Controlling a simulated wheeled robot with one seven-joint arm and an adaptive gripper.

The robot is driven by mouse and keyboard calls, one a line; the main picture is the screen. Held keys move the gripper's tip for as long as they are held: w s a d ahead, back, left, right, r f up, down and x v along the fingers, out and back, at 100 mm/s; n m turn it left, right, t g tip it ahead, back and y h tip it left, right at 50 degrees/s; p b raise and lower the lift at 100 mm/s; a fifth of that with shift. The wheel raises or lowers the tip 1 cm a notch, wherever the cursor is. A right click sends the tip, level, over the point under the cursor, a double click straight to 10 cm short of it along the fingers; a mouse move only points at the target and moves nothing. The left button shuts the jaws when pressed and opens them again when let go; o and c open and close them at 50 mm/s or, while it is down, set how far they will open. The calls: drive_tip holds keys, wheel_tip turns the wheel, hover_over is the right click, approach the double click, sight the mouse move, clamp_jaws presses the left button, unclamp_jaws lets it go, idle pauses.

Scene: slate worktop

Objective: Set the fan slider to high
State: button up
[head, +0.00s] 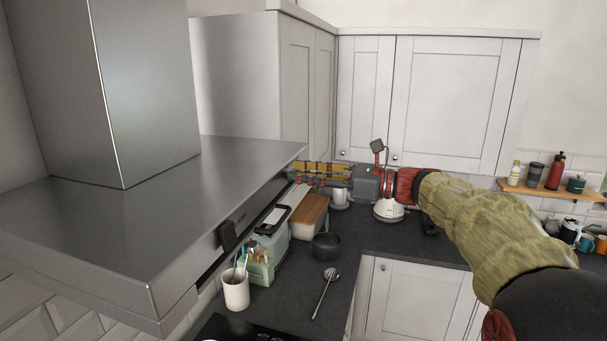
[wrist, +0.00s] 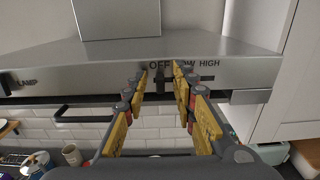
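The range hood (head: 150,215) has a steel front edge, which fills the wrist view (wrist: 100,68). Its fan scale (wrist: 208,64) reads OFF, LOW and HIGH from left to right, with LOW partly hidden by a finger. The fan slider (wrist: 160,84) looks like a dark upright tab below OFF, at the left end of its track. My gripper (wrist: 161,88) is open, with its yellow-padded fingers on either side of the tab. I cannot tell whether they touch it. In the head view my gripper (head: 293,173) is at the right end of the hood's front, and the slider is hidden.
A dark lamp switch (wrist: 7,85) sits at the hood's left in the wrist view. White cupboards (head: 450,95) stand behind my arm. Below on the worktop are a utensil cup (head: 236,292), a green box (head: 268,262), a dark pot (head: 327,246) and a ladle (head: 323,295).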

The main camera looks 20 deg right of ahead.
drive_tip(key=c, duration=0.3)
drive_tip(key=c, duration=0.4)
clamp_jaws()
idle(0.3)
